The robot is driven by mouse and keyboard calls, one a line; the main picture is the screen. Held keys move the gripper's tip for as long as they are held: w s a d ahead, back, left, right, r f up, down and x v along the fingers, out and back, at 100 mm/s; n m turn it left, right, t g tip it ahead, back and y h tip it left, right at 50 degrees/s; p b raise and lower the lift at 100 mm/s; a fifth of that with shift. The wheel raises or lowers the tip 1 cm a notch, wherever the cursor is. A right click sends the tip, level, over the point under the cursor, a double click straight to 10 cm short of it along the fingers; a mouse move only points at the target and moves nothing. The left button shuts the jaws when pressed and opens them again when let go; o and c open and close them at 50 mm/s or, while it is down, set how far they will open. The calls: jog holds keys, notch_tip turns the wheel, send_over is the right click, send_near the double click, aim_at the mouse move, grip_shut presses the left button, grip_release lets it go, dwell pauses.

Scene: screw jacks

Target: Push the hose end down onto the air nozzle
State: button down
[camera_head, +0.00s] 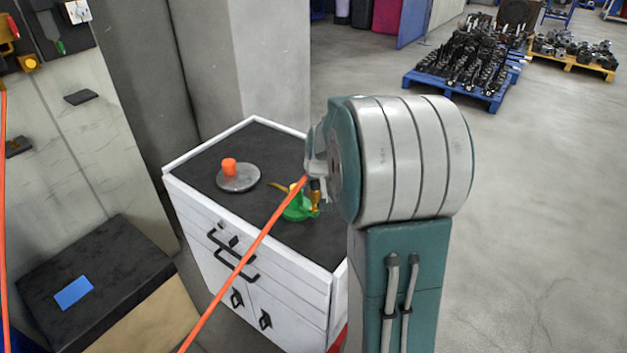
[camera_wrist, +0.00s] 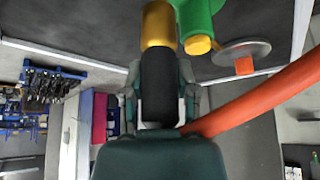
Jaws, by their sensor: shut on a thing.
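My gripper (camera_wrist: 159,98) is shut on the black sleeve (camera_wrist: 158,75) of the hose end, with a finger on each side. The orange hose (camera_head: 243,256) runs from the lower left up to my gripper (camera_head: 316,170); it also shows in the wrist view (camera_wrist: 265,102). A brass cylinder (camera_wrist: 158,26) lies in line with the sleeve's far end. I cannot tell whether it belongs to the hose end or the nozzle. A green fitting (camera_head: 298,208) with brass parts (camera_head: 315,195) stands on the cabinet, below my gripper. The contact with the nozzle is hidden.
A grey disc (camera_head: 238,182) with an orange knob (camera_head: 229,165) lies on the cabinet's black top (camera_head: 262,150), left of the fitting. The white cabinet (camera_head: 255,265) has a raised rim. A dark box (camera_head: 100,275) stands at left. Loaded pallets (camera_head: 465,82) are far behind.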

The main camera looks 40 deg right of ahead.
aim_at(313, 190)
jog(key=shift+a+f, duration=0.2)
jog(key=shift+f, duration=1.5)
dwell(1.0)
jog(key=shift+c, duration=1.5)
grip_release()
jog(key=v, duration=1.1)
jog(key=shift+s+r, duration=0.2)
jog(key=shift+r, duration=0.15)
jog(key=shift+a, duration=0.1)
jog(key=s+a+r+n+y, duration=0.1)
jog(key=s+a+r+n, duration=0.1)
jog(key=s+a, duration=0.7)
jog(key=s+a+r+n+y, duration=0.1)
jog(key=s+a+r+n, duration=0.1)
jog(key=s+a, duration=0.8)
jog(key=shift+a, duration=1.2)
